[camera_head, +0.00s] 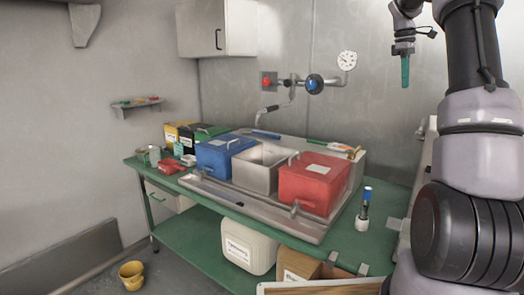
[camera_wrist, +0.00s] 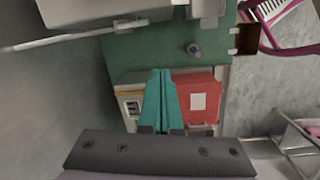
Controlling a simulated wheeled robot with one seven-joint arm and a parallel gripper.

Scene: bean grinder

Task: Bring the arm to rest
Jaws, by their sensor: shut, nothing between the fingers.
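My gripper (camera_head: 405,72) hangs in the upper right of the head view, pointing down, high in front of the metal wall. Its teal fingers are together and hold nothing. In the wrist view the closed fingers of my gripper (camera_wrist: 161,100) show in the middle, with the bench far beyond them. My upper arm fills the right side of the head view. The gripper is well apart from the bench and touches nothing.
A green bench (camera_head: 192,210) carries a sink with a blue box (camera_head: 222,155) and a red box (camera_head: 314,184). A valve pipe with a gauge (camera_head: 347,60) is on the wall left of my gripper. A bottle (camera_head: 364,206) stands at the bench's right. A yellow bucket (camera_head: 131,276) is on the floor.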

